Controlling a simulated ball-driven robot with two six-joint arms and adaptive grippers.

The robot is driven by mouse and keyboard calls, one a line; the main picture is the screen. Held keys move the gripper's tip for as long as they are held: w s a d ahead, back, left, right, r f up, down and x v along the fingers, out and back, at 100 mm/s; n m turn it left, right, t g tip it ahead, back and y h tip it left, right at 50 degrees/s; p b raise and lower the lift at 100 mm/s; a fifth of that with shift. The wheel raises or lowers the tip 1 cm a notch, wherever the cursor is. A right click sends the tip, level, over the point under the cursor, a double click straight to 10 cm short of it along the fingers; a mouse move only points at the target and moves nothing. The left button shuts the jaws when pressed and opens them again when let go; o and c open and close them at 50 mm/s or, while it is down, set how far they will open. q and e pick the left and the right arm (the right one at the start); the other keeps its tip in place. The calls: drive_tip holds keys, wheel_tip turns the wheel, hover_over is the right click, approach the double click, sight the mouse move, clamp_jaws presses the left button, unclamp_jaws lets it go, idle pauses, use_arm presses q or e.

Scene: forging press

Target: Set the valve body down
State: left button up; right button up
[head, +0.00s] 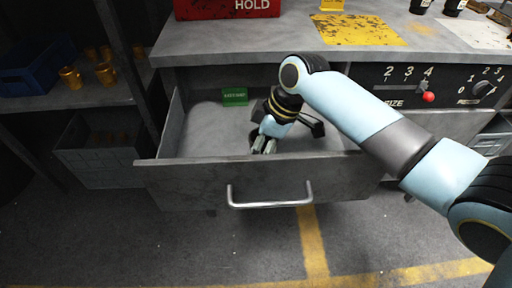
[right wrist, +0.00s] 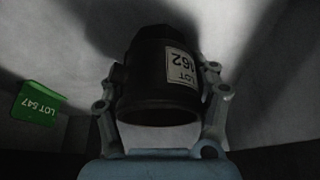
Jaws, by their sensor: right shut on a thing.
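The valve body (right wrist: 150,95) is a dark, thick cylinder with a pale label reading LOT 162, seen close in the right wrist view. My right gripper (head: 264,143) is shut on it, with a finger on either side in the right wrist view (right wrist: 161,85). In the head view the gripper reaches down into the open drawer (head: 180,170), and the valve body is mostly hidden there. I cannot tell whether it touches the drawer floor. My left gripper is not in view.
A green lot card (head: 234,96) stands at the back of the drawer; it reads LOT 547 in the right wrist view (right wrist: 38,103). The drawer's left part is bare. A handle (head: 270,203) juts from its front. A red HOLD box (head: 225,8) sits on the bench above.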

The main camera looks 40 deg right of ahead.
drive_tip(key=o, duration=1.6)
drive_tip(key=p+v, duration=0.2)
drive_tip(key=v, duration=1)
drive_tip(key=shift+p, duration=0.3)
drive_tip(key=shift+r, duration=0.1)
